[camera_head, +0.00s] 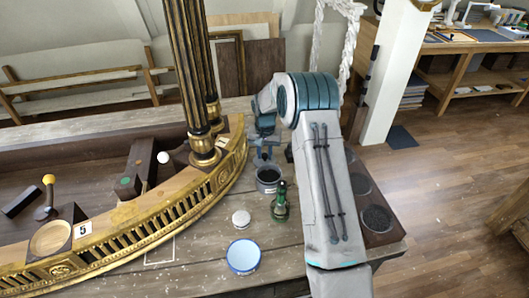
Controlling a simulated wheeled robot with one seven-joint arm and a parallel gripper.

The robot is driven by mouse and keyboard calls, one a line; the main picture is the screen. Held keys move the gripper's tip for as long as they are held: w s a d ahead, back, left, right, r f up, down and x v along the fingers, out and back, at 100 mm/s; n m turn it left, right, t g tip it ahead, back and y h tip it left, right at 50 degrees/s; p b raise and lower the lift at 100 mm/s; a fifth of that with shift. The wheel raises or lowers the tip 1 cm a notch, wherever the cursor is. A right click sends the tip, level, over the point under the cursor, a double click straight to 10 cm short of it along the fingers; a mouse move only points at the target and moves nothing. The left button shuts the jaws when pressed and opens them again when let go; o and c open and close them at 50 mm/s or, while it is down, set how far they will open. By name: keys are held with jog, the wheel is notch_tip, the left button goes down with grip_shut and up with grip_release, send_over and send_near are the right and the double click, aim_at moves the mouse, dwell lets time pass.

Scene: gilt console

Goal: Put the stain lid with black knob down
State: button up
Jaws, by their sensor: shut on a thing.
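My gripper (264,146) points down at the back of the bench, just behind an open grey pot (268,187) with dark contents. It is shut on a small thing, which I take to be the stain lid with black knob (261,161). The lid is small and partly hidden by the fingers, so its knob does not show clearly. I cannot tell whether the lid touches the bench or hangs just above it.
A green bottle (280,206), a small white-topped jar (241,219) and a blue-rimmed tin (243,256) stand in front of the pot. The gilt console (150,222) with dark fluted columns (190,75) lies to the left.

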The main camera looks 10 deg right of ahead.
jog(key=shift+f, duration=0.2)
jog(key=o, duration=1)
jog(key=shift+c, duration=0.2)
jog(key=shift+r, duration=0.1)
